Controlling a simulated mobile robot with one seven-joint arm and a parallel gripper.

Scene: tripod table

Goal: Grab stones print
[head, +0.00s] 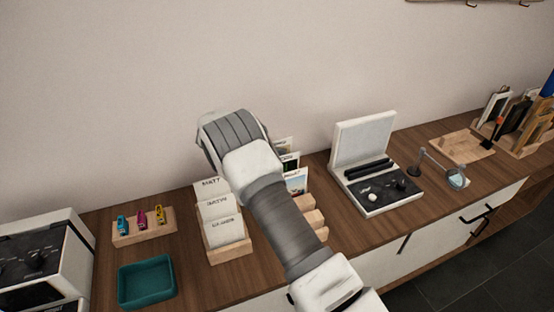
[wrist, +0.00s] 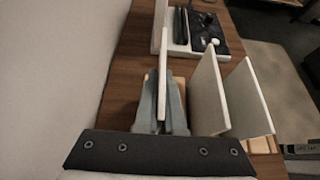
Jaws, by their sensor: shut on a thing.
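My gripper (wrist: 163,115) is shut on a thin white-edged print (wrist: 163,82), the one nearest the wall, seen edge-on in the wrist view. Two more prints, a middle one (wrist: 209,90) and an outer one (wrist: 249,98), stand upright to its right. In the head view my arm hides my fingertips and much of the rack. The front print (head: 297,182) shows a bluish landscape there, and a dark-and-white print (head: 290,161) stands behind it. The held print's picture is hidden, so I cannot tell whether it shows stones.
A wooden holder (head: 231,252) with lettered white cards stands left of my arm. Further left are a teal tray (head: 147,282) and a wooden block (head: 144,227) with small coloured items. An open white case (head: 362,137) stands right of the prints. The wall is close behind.

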